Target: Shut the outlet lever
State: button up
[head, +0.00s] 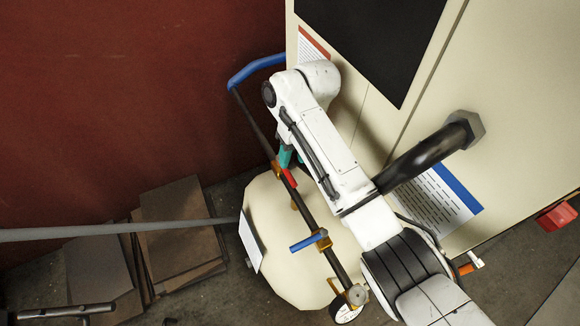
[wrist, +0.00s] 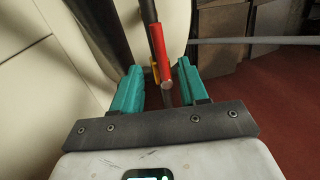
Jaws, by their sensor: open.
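A dark pipe (head: 318,223) slants down in front of a cream rounded vessel in the head view. It carries a red lever (head: 289,178) on a brass valve higher up and a blue lever (head: 304,243) on a brass valve lower down. I see no label telling which is the outlet lever. My gripper (wrist: 159,68) is open, with teal fingers on either side of the red lever (wrist: 166,42) in the wrist view. The lever's end points toward my palm, with gaps to both fingers. In the head view my arm hides most of the gripper (head: 285,156).
A cream cabinet (head: 525,130) stands right, with a thick black pipe (head: 420,160) coming out of it. A grey bar (head: 120,229) crosses at left, above stacked brown panels (head: 180,235). A round gauge (head: 347,312) sits low on the pipe. A red wall is behind.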

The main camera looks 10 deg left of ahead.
aim_at(289, 173)
jog(key=shift+s+a+f, duration=0.1)
jog(key=shift+a+f, duration=0.05)
jog(key=shift+f, duration=0.7)
jog(key=shift+s+a+f, duration=0.1)
jog(key=shift+f, duration=0.7)
jog(key=shift+s+a+f, duration=0.1)
jog(key=shift+a+f, duration=0.05)
jog(key=shift+f, duration=0.7)
jog(key=shift+c, duration=0.3)
grip_shut()
